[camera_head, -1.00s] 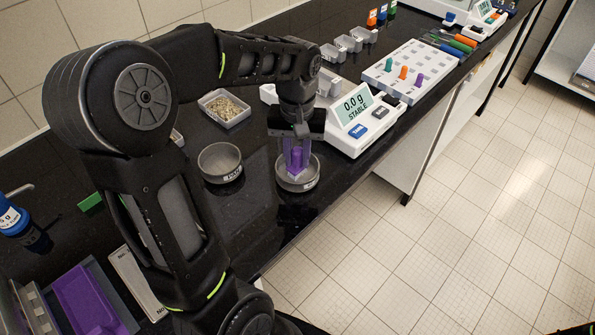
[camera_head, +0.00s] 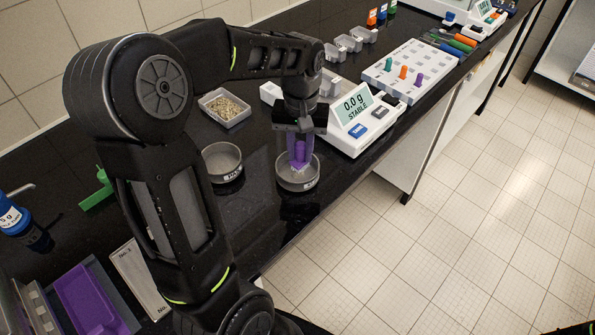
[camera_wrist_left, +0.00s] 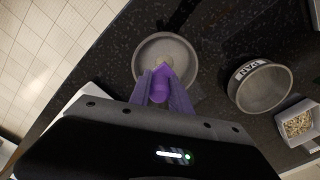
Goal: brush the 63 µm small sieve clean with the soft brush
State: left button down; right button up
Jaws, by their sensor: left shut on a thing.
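My left gripper (camera_head: 299,150) points down and is shut on a purple-handled brush (camera_head: 299,152). The brush's pale bristle end is inside a small round metal sieve (camera_head: 298,184) near the front edge of the bench. In the left wrist view the brush (camera_wrist_left: 159,84) sits between the purple fingers of the left gripper (camera_wrist_left: 162,80), with its tip over the sieve's mesh (camera_wrist_left: 176,50). I cannot tell whether the bristles touch the mesh. The lettering on the sieve is too small to read. My right gripper is out of view.
A round metal pan (camera_head: 222,162) stands to the left of the sieve. A white balance (camera_head: 354,122) reading 0.0 g is close on the right. A tray of grainy sample (camera_head: 225,107) lies behind. A rack with coloured pegs (camera_head: 410,70) stands farther right. The bench's front edge is near the sieve.

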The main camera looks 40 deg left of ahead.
pick_arm(q)
notch_tip(320, 180, up, 9)
jog(key=p, duration=0.7)
dwell(0.6)
